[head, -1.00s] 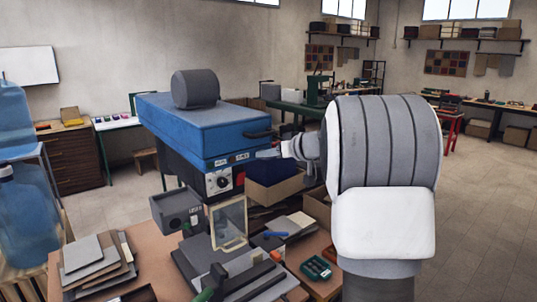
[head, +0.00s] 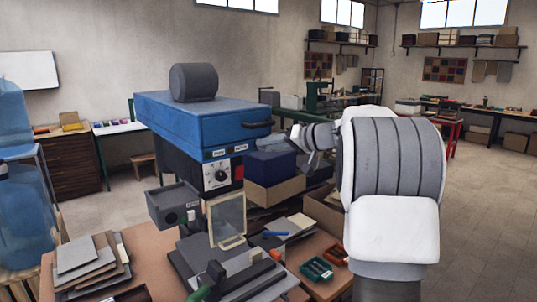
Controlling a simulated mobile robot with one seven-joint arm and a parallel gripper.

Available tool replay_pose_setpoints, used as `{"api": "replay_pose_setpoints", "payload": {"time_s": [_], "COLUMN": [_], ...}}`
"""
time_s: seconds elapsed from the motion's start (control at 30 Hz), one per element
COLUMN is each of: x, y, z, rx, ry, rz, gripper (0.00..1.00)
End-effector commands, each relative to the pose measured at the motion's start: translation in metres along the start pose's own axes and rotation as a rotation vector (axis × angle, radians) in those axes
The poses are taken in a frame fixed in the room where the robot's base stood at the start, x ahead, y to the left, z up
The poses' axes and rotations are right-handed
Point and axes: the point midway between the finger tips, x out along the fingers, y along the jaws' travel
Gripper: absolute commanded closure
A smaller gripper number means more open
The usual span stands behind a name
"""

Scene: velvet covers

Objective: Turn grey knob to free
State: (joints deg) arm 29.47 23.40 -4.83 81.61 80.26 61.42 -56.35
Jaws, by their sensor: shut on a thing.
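A blue machine (head: 205,115) with a large grey cylinder (head: 194,82) on top stands left of centre in the head view. Its front panel has a small dark grey knob (head: 218,175) on a white dial, with two small labels (head: 227,151) above. The lettering and the knob's exact setting are too small to read. My gripper (head: 311,160) is right of the machine, apart from the knob and the panel. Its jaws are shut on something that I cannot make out. My thick wrist hides the area to the right.
A black handle (head: 258,125) juts from the machine's right side. A dark blue box (head: 270,166) over a cardboard box (head: 274,192) lies between the panel and my gripper.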

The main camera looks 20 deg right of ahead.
Motion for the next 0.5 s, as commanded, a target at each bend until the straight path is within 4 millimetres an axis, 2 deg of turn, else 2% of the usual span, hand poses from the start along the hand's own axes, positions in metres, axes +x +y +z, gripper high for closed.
{"api": "replay_pose_setpoints", "payload": {"time_s": [0.5], "x": [0.0006], "y": [0.0079], "z": [0.0029], "rx": [0.457], "ry": [0.001], "rz": [-0.188], "gripper": [1.0]}}
